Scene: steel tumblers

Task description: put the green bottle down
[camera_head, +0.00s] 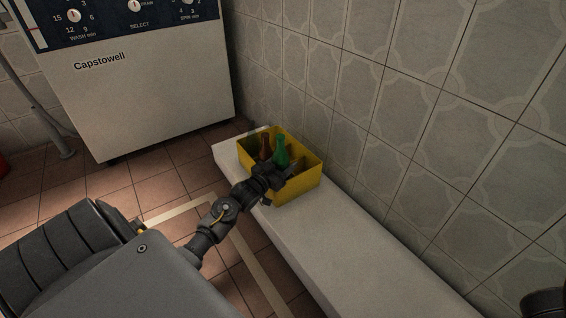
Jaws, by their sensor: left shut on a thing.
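The green bottle (281,151) stands roughly upright at the yellow box (309,181), its neck and shoulder showing above my gripper. My left gripper (284,172) is shut on the green bottle at the box's near side. The bottle's lower part is hidden by the gripper and the box wall, so I cannot tell if it touches the bottom. A brown bottle (265,148) stands inside the box, just left of the green one. My right gripper is not in view.
The yellow box sits on a long white ledge (345,255) along the tiled wall (400,110). The ledge is clear toward the lower right. A white Capstowell machine (150,90) stands at the back left. A dark object (544,302) shows at the lower right edge.

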